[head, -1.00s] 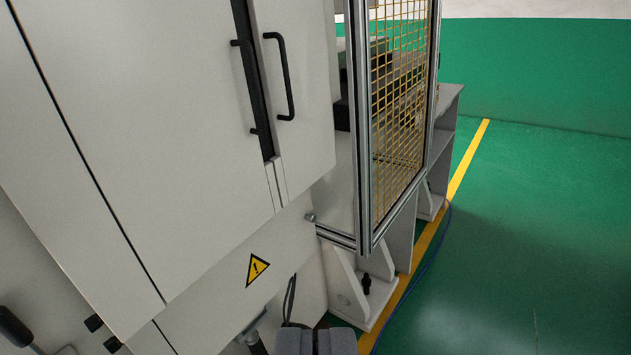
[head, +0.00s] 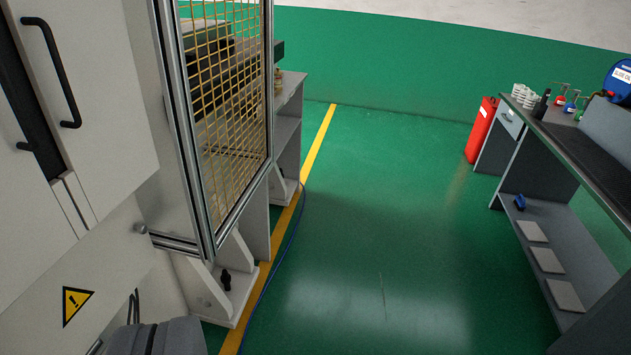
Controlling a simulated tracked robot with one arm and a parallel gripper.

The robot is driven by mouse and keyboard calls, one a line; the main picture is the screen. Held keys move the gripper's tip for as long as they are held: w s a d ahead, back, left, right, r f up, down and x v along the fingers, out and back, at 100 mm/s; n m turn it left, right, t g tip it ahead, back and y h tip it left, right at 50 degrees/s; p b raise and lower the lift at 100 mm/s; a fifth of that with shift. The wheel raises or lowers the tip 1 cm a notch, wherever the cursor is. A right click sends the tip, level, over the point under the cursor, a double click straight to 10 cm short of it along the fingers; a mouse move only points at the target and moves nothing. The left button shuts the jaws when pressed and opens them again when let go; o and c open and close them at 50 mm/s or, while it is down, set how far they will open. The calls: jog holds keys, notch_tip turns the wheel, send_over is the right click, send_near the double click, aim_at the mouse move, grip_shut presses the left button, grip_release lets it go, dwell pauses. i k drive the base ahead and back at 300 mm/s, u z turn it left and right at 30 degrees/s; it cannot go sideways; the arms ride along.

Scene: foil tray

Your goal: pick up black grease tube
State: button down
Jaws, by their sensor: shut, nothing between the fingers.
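The workbench (head: 570,152) at right holds white stacked items (head: 523,95), small red-topped bottles (head: 561,95) and a blue drum (head: 618,82). A red cylinder (head: 482,130) stands beside it. The white machine (head: 95,180) and mesh guard (head: 228,100) fill the left. Green floor (head: 370,240) between is clear.

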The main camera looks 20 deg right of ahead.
aim_at(547, 92)
jog(key=z, duration=0.4)
jog(key=i, duration=1.25)
jog(key=z, duration=0.9)
jog(key=i, duration=1.3)
jog(key=z, duration=0.6)
jog(key=i, duration=2.9)
jog(key=u, duration=0.2)
jog(key=i, duration=1.75)
jog(key=u, duration=0.05)
